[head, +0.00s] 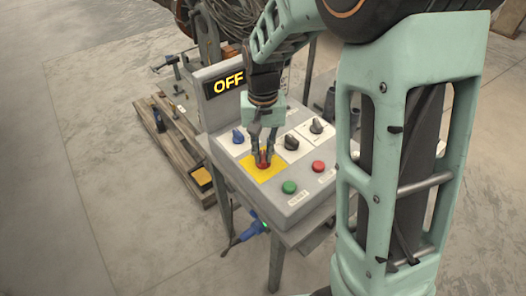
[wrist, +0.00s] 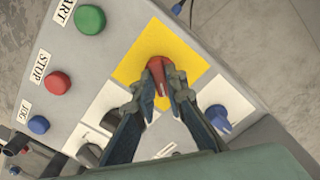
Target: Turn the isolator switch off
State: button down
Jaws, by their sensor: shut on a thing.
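The red isolator switch (head: 262,166) sits on a yellow plate (head: 272,174) on the grey control box (head: 229,176). My gripper (head: 264,156) points down at it from above, its fingers closed around the red handle. In the wrist view the fingertips (wrist: 160,82) press on both sides of the red handle (wrist: 158,66), partly hiding it. The yellow plate (wrist: 130,68) shows around it. A display (head: 224,84) at the back of the box reads OFF in yellow.
A red button (head: 318,166) and a green button (head: 289,187) are to the right and front. A wooden pallet (head: 172,140) lies left of the box.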

aim_at(263, 156)
jog(key=n, duration=0.4)
jog(key=shift+n+p, duration=0.3)
jog(key=shift+n, duration=1.3)
jog(key=c, duration=2)
grip_release()
jog(key=shift+o, duration=0.2)
jog(key=shift+r, duration=0.1)
notch_tip(263, 156, up, 12)
